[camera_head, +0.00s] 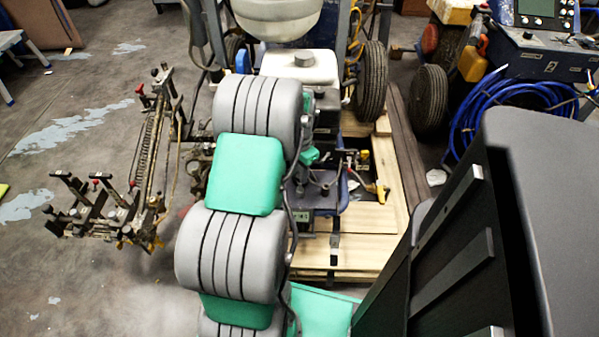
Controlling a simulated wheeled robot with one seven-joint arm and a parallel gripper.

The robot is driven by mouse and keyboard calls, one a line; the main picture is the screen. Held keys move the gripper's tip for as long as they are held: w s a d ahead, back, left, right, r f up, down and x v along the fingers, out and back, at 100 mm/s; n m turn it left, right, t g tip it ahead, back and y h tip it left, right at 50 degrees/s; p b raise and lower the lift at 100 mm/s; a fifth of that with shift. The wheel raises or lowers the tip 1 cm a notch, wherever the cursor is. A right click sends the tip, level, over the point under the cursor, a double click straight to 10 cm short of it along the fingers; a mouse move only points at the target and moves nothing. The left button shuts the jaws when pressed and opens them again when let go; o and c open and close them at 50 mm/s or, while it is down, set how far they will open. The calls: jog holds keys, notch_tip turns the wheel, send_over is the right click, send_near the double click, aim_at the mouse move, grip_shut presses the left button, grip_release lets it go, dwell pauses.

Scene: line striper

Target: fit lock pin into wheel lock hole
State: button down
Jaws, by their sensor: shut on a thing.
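The line striper stands in the middle, with a white engine tank (300,66) and a large white hopper (278,18) on it. One black wheel (372,82) shows at its right side. My grey and green arm reaches up over the machine's near side and covers much of it. My gripper cannot be made out; the jaws seem hidden behind my arm. I cannot make out the lock pin or the wheel lock hole.
A wooden pallet (375,220) lies under and right of the striper. A metal frame with levers (110,205) juts out left. A coiled blue hose (500,105) and a blue machine (545,55) stand right. Concrete floor (60,100) is open at left.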

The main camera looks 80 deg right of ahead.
jog(key=shift+f+b, duration=1)
jog(key=shift+f, duration=1.1)
jog(key=c, duration=0.7)
grip_release()
jog(key=shift+c, duration=0.2)
jog(key=shift+r+p, duration=2.75)
jog(key=shift+r, duration=0.8)
